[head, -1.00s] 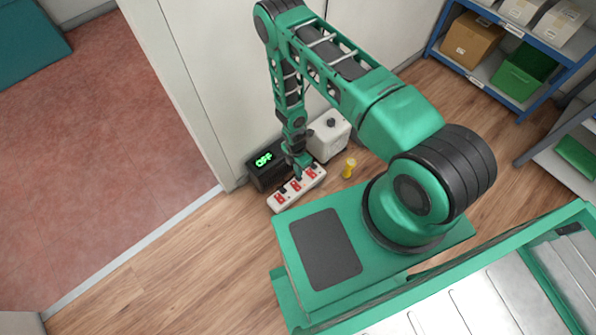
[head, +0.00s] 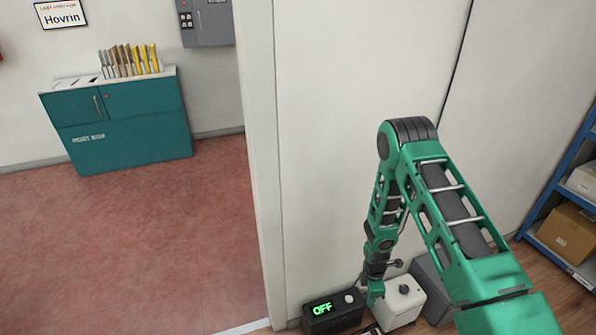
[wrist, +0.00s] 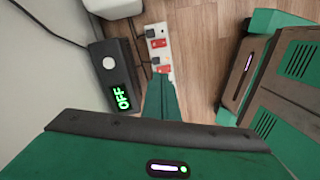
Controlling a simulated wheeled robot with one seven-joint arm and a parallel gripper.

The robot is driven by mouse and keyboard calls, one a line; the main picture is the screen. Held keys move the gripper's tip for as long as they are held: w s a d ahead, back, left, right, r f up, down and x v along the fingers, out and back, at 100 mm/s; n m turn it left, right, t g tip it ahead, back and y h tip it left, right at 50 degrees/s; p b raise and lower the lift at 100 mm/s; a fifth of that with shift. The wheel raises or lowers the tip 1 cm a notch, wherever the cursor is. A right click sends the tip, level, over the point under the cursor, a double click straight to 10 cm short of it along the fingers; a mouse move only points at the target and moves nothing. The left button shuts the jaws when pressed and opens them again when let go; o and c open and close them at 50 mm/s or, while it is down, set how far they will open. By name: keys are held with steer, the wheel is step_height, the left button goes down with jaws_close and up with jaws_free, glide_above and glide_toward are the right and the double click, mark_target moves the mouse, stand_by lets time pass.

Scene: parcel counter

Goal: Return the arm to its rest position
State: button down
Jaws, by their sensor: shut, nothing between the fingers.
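My arm bends down from its elbow near the wall, and my gripper (head: 375,292) hangs low beside a black box and a white box. In the wrist view my gripper (wrist: 161,82) is shut and empty, its green fingers pointing at the near end of a white power strip (wrist: 154,32) with red switches. Whether the fingertips touch the strip I cannot tell. The power strip is mostly below the lower edge of the head view.
The black box (head: 334,311) has a green display reading OFF. The white box (head: 402,299) stands right of it. A grey box is partly behind my arm. A blue shelf (head: 553,262) is at right. A teal cabinet (head: 125,130) stands beyond the doorway at left; the red floor there is clear.

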steer(key=s+d+r+m, duration=0.1)
steer(key=d+r+m, duration=0.3)
steer(key=r, duration=0.7)
steer(key=s+d+r+m, duration=0.1)
steer(key=d+r+m, duration=0.25)
steer(key=r, duration=0.85)
steer(key=s+d+r+m, duration=0.1)
steer(key=d+r+m, duration=0.35)
steer(key=r, duration=0.65)
steer(key=s+d+r+m, duration=0.4)
steer(key=s+r+m, duration=0.2)
steer(key=s+r, duration=0.65)
steer(key=s+a+r+m, duration=0.1)
steer(key=s+r+m, duration=0.2)
steer(key=s, duration=0.4)
steer(key=s+r+m+y, duration=0.1)
steer(key=s+r+m, duration=0.2)
steer(key=s, duration=0.4)
steer(key=shift+s+a+r+t, duration=0.25)
steer(key=shift+s+a+t, duration=0.1)
steer(key=shift+a+t, duration=0.05)
steer(key=shift+w+f, duration=0.25)
steer(key=shift+w, duration=0.35)
